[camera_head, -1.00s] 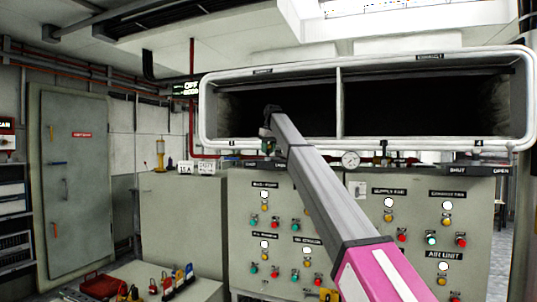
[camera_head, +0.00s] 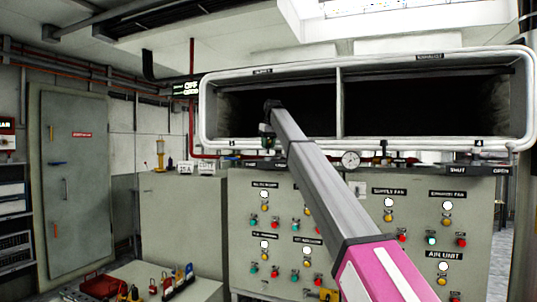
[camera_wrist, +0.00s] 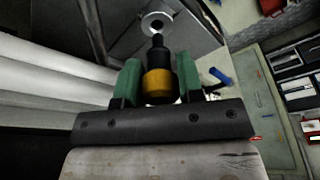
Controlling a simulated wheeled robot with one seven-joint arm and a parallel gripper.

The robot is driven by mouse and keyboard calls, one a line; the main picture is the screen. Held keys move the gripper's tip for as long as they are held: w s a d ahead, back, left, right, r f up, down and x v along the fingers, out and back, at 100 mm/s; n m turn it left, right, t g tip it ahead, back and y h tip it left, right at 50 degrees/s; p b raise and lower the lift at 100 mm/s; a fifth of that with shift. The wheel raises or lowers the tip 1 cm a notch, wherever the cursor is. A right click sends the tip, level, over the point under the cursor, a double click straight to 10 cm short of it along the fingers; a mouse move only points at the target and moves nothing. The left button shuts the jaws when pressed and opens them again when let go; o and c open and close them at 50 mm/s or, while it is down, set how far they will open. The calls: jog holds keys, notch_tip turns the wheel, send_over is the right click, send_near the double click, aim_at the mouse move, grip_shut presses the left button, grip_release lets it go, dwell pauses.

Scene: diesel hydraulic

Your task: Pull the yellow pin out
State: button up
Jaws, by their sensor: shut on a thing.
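The yellow pin (camera_wrist: 159,86) shows in the wrist view as a yellow band with a black body and a narrower black end. My gripper (camera_wrist: 157,78) has its green fingers on either side of the pin and is shut on it. The pin's black end points at a pale round fitting (camera_wrist: 158,19) with a dark centre. I cannot tell whether the end is still inside it. In the head view my gripper (camera_head: 267,143) is small, at the lower front edge of the large duct opening, and the pin cannot be made out there.
The pale duct frame (camera_head: 339,103) spans the upper right, with dark openings. Below it are a gauge (camera_head: 350,159) and a control cabinet (camera_head: 350,225) with buttons and lamps. A low bench (camera_head: 190,291) holds a red tray and padlocks. A grey door (camera_head: 75,180) is at left.

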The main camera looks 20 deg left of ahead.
jog(key=shift+w+a+v, duration=0.15)
jog(key=shift+v, duration=0.8)
jog(key=shift+w+a+v, duration=0.15)
jog(key=shift+a+v, duration=0.05)
jog(key=shift+v, duration=0.8)
jog(key=shift+r, duration=0.1)
